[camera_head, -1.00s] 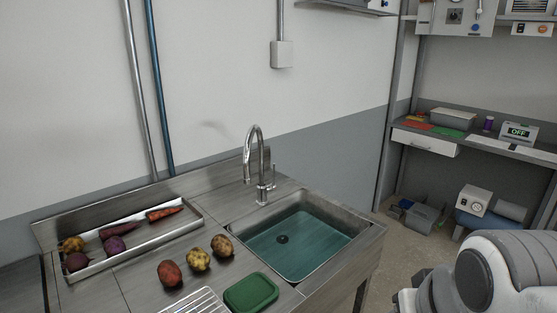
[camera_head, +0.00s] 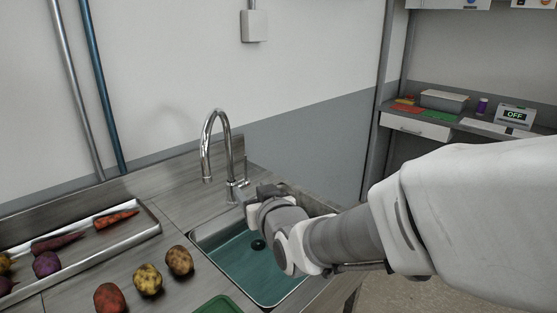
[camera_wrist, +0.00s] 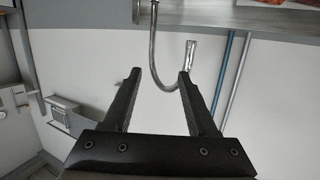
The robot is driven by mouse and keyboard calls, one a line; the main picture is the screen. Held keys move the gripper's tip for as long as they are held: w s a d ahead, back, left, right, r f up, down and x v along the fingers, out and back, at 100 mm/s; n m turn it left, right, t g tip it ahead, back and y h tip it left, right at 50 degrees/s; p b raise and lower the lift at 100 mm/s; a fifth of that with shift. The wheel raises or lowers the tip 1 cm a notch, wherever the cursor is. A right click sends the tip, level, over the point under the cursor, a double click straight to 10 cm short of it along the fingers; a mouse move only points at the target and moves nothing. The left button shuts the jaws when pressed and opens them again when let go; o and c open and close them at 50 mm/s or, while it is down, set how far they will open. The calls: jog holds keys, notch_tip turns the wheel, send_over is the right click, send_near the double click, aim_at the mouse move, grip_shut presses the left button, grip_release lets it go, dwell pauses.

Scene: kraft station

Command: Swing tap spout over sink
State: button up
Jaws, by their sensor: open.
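The chrome gooseneck tap (camera_head: 229,150) stands on the counter behind the sink. Its spout (camera_head: 206,158) arches to the left, and its open end hangs over the counter beside the sink's back-left corner in the picture. The sink (camera_head: 215,263) holds teal water. My gripper (camera_head: 262,192) is just right of the tap's lower part in the head view, its fingers hard to make out. In the wrist view, turned upside down, my gripper (camera_wrist: 160,74) is open and empty. The curved spout (camera_wrist: 154,62) shows beyond and between the fingertips; whether they touch cannot be told.
Potatoes (camera_head: 148,280) and a green lid (camera_head: 217,305) lie on the counter left of the sink. A tray (camera_head: 140,232) of carrots and beets is further left. A wall and pipes (camera_head: 104,90) stand behind. A shelf (camera_head: 460,133) with a bin is at right.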

aim_at(202, 161)
jog(key=a+f+n+t+y, duration=0.1)
jog(key=a+y, duration=0.2)
jog(key=a, duration=0.4)
jog(key=x, duration=1.6)
jog(key=shift+w+d+p, duration=0.2)
jog(key=shift+w+p, duration=0.2)
jog(key=shift+w, duration=0.2)
grip_shut()
